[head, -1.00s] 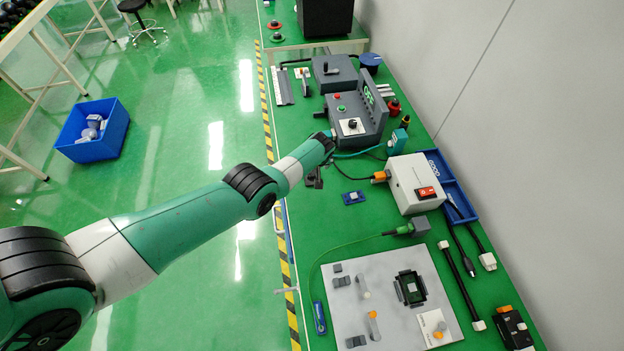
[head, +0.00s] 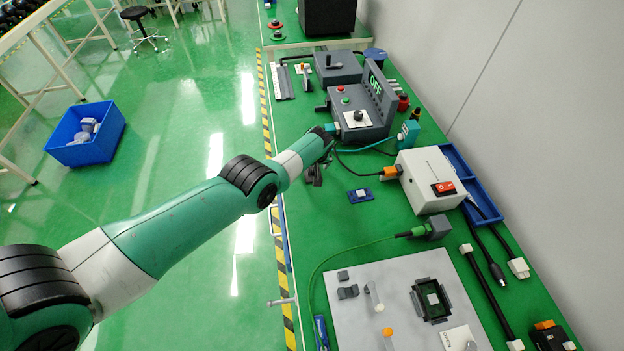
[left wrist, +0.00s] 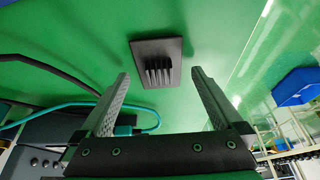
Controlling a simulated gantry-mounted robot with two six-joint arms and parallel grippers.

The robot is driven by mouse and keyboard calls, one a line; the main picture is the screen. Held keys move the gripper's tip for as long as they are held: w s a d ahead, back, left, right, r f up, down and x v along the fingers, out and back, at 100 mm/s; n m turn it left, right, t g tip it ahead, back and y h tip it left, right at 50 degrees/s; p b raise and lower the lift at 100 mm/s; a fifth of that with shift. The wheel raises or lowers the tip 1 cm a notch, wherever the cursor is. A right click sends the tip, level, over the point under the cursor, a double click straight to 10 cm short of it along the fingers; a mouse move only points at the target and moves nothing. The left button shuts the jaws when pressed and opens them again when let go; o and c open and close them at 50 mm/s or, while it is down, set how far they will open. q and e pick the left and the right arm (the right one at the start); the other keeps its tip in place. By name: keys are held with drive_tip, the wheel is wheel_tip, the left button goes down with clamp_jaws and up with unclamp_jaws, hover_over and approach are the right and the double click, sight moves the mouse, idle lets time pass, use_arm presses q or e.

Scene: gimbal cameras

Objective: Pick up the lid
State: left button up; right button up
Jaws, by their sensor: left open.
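A dark grey square plate with a row of upright fins (left wrist: 152,50), which looks like the lid, lies on the green table in the left wrist view. In the head view a dark piece (head: 314,176) shows at the same place, partly hidden by my left wrist. My right gripper is not in view.
A grey control box with an OFF display (head: 362,110) stands just beyond the gripper, with a teal cable running nearby. A small blue board (head: 359,196), a white box with a red switch (head: 428,182) and a grey plate (head: 358,327) lie to the right and nearer.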

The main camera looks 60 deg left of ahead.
sight(313, 170)
use_arm(q)
drive_tip(key=shift+a+f, duration=0.1)
drive_tip(key=shift+f, duration=0.05)
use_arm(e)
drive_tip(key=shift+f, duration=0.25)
use_arm(q)
drive_tip(key=c, duration=1.3)
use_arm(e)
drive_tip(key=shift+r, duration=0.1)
use_arm(q)
drive_tip(key=shift+r+p, duration=0.65)
drive_tip(key=shift+p, duration=0.1)
wheel_tip(313, 170, up, 3)
drive_tip(key=p, duration=0.3)
drive_tip(key=s+d+r+p, duration=0.3)
drive_tip(key=p, duration=0.4)
drive_tip(key=s+d+r+p, duration=0.2)
drive_tip(key=s+d+p, duration=0.1)
drive_tip(key=p, duration=0.5)
drive_tip(key=s+d+r+p, duration=0.2)
drive_tip(key=d+r+p, duration=0.1)
drive_tip(key=d+p, duration=0.2)
drive_tip(key=shift+s+r+p, duration=0.35)
drive_tip(key=shift+s+p, duration=0.05)
drive_tip(key=shift+p, duration=0.8)
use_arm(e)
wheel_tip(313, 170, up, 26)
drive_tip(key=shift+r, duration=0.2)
